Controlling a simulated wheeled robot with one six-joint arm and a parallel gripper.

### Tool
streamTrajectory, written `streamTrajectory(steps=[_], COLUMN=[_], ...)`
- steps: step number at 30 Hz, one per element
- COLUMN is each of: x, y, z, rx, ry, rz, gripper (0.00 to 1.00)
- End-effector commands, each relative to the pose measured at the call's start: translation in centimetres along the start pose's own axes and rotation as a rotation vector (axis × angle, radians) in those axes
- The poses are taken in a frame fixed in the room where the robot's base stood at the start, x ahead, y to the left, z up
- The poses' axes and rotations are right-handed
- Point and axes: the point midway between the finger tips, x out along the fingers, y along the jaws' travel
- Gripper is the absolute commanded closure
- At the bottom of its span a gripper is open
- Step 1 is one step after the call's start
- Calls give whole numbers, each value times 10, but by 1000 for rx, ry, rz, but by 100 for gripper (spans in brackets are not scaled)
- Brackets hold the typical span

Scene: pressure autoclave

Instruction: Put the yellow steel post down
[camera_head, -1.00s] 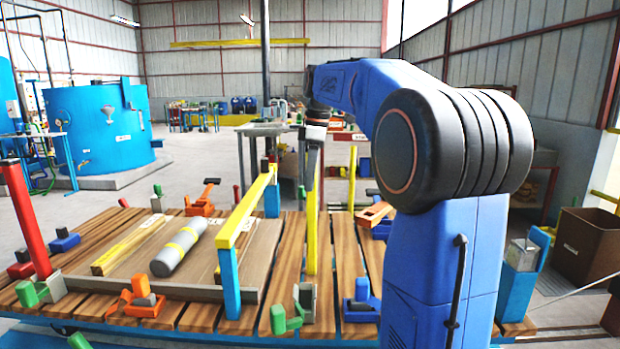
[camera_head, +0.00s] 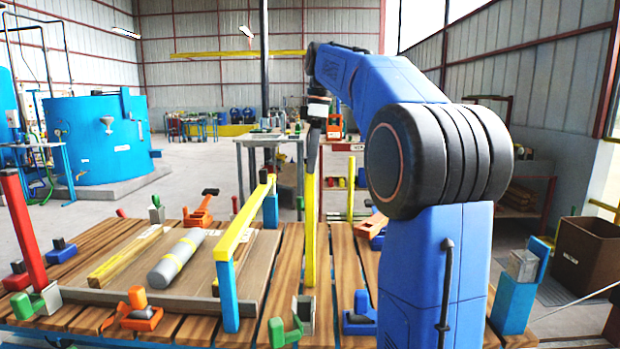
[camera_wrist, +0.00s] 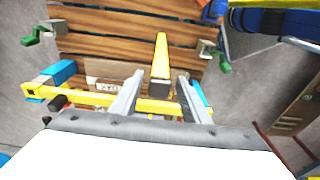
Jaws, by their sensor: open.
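The yellow steel post (camera_head: 310,231) stands upright on the slatted wooden pallet (camera_head: 340,262) in the head view, right of the yellow rail on blue legs. My gripper (camera_head: 314,150) points down right at the post's top. In the wrist view my gripper (camera_wrist: 158,96) is open, with one finger on each side of the post (camera_wrist: 160,58). The post's dark end shows between the fingers, with gaps on both sides. I cannot tell how far the fingertips reach down past the post's top.
A yellow rail (camera_head: 243,222) on blue legs stands close left of the post. A grey cylinder with yellow bands (camera_head: 178,256) and a yellow bar (camera_head: 125,257) lie further left. Green (camera_head: 286,330), orange and blue clamps line the pallet edge. A table (camera_head: 265,138) stands behind.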

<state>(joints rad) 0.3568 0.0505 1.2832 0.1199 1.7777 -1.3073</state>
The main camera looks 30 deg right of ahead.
Motion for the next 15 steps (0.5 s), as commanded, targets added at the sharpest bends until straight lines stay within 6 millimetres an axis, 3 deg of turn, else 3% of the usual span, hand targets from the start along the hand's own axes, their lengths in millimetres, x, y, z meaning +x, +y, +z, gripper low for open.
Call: streamTrajectory(steps=[6, 15], x=[-28, -38], y=[1, 0], z=[0, 0], rx=[0, 0], ry=[0, 0], rz=[1, 0], gripper=[58, 58])
